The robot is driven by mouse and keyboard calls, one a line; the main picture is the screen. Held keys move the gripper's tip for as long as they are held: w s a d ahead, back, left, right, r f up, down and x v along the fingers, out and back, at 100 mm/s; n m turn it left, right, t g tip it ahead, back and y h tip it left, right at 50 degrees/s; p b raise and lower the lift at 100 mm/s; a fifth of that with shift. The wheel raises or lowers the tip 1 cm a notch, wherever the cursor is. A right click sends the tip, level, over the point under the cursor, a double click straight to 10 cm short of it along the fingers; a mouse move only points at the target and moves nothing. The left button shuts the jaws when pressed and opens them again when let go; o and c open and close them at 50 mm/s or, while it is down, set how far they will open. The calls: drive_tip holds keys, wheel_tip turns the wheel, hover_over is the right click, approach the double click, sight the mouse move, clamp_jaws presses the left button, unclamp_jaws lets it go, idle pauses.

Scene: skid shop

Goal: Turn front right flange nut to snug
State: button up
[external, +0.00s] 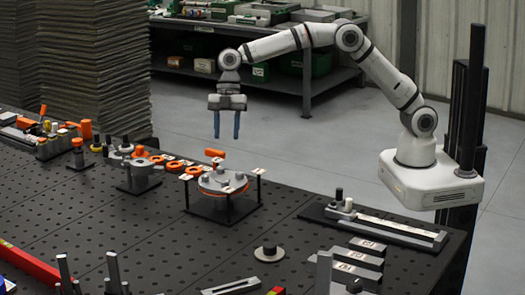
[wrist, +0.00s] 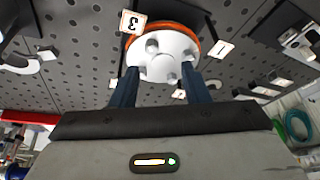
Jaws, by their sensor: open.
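A round grey flange (external: 223,182) with an orange rim sits on a dark stand on the perforated table. Several nuts stand up from its top face; which one is the front right is hard to tell. Small numbered tags stand around it. The flange (wrist: 163,62) also shows in the wrist view, pale, with an orange edge and a tag marked 3 (wrist: 132,22) beside it. My gripper (external: 226,137) points down above the flange, apart from it. Its two blue fingers are spread with nothing between them. In the wrist view the fingers (wrist: 160,88) frame the flange from below.
An orange-handled part (external: 214,153) stands behind the flange. Orange rings (external: 173,165) and a grey fixture (external: 138,172) lie to its left. A long grey rail plate (external: 385,226) is at the right, and a round disc (external: 269,252) is in front.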

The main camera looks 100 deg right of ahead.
drive_tip(key=s+d+r+m+h+b, duration=0.1)
drive_tip(key=s+m, duration=0.1)
drive_tip(key=s, duration=0.6)
drive_tip(key=s+d+r+m+b, duration=0.1)
drive_tip(key=s+d+r+m, duration=0.1)
drive_tip(key=s, duration=0.6)
drive_tip(key=s+d+r+m+t+h+b, duration=0.1)
drive_tip(key=s+m, duration=0.3)
drive_tip(key=s, duration=0.4)
drive_tip(key=shift+d+r+h, duration=0.15)
drive_tip(key=shift+r+h, duration=0.15)
drive_tip(key=s+d+f+m, duration=0.1)
drive_tip(key=s+f+m, duration=0.1)
drive_tip(key=s, duration=0.7)
drive_tip(key=s+d+f+m+t+h, duration=0.1)
drive_tip(key=s+m, duration=0.3)
drive_tip(key=s, duration=0.5)
drive_tip(key=shift+s+d+f, duration=0.4)
drive_tip(key=shift+f, duration=0.5)
drive_tip(key=shift+c, duration=0.3)
